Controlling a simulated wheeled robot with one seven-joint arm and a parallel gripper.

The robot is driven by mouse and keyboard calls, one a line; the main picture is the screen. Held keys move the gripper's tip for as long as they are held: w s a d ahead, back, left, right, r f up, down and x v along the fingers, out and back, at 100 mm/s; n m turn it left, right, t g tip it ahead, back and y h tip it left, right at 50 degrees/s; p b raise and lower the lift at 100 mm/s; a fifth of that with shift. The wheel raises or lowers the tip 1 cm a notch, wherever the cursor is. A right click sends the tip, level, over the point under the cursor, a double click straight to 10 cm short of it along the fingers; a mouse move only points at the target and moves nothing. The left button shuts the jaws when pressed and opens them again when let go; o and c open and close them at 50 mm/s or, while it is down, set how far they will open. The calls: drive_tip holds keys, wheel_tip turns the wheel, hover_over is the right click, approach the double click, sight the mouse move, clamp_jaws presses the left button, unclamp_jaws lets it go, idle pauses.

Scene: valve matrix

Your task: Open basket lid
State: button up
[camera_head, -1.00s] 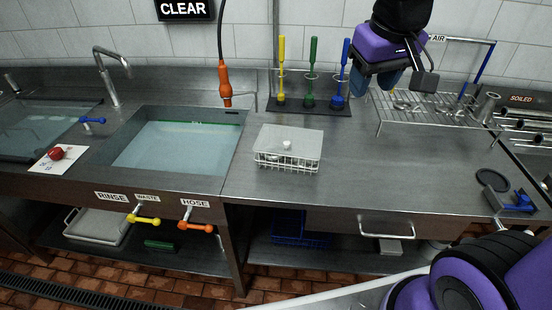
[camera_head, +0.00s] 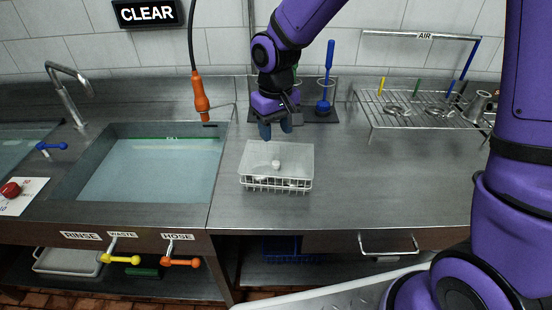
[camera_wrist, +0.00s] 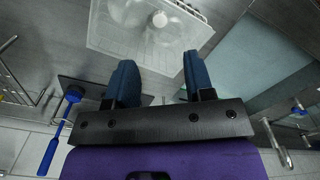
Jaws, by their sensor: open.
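The basket (camera_head: 275,185) is a small white wire basket on the steel counter, right of the filled sink. Its pale, see-through lid (camera_head: 262,155) lies flat on top, with a small round white knob (camera_head: 276,164) in the middle. My gripper (camera_head: 275,131) is above and behind the basket, pointing down, open and empty. In the wrist view the lid (camera_wrist: 125,22) and its knob (camera_wrist: 160,19) show beyond the two blue fingers (camera_wrist: 157,80), apart from them. The basket's contents are hard to make out.
The sink (camera_head: 150,168) with clear water lies to the left. A wire rack (camera_head: 415,112) stands at the back right. A blue-handled brush (camera_head: 327,75) stands behind my gripper, and an orange hose handle (camera_head: 200,93) hangs at the left. The counter right of the basket is clear.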

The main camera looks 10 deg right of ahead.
sight(276, 163)
wheel_tip(276, 163, down, 10)
drive_tip(key=shift+r, duration=0.1)
idle(0.4)
clamp_jaws()
